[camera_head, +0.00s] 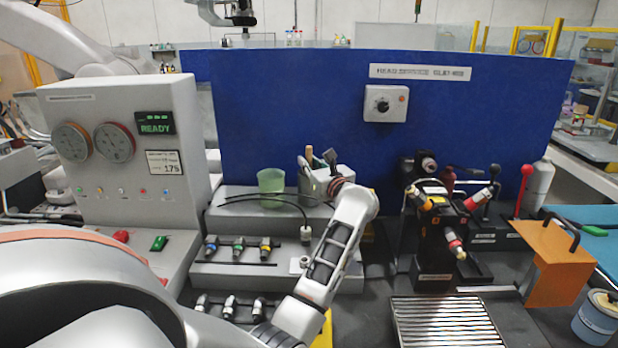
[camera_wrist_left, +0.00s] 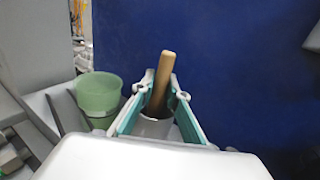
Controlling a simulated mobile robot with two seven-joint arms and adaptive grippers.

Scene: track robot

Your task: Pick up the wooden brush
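The wooden brush shows as a light brown handle (camera_wrist_left: 164,78) sticking up from a pale cup (camera_wrist_left: 152,127) in the left wrist view. Its lower end is hidden in the cup. In the head view the handle's top (camera_head: 309,154) shows at the middle, in front of the blue panel. My left gripper (camera_wrist_left: 162,88) is open, with one teal-padded finger on each side of the handle and gaps beside it. In the head view my left gripper (camera_head: 322,178) is at the cup, partly confused with it. My right gripper is not in view.
A green cup (camera_head: 271,186) stands left of the brush, also in the left wrist view (camera_wrist_left: 98,95). A blue panel (camera_head: 290,110) rises close behind. A grey gauge box (camera_head: 123,180) stands left. Black levers and an orange bracket (camera_head: 556,262) stand right.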

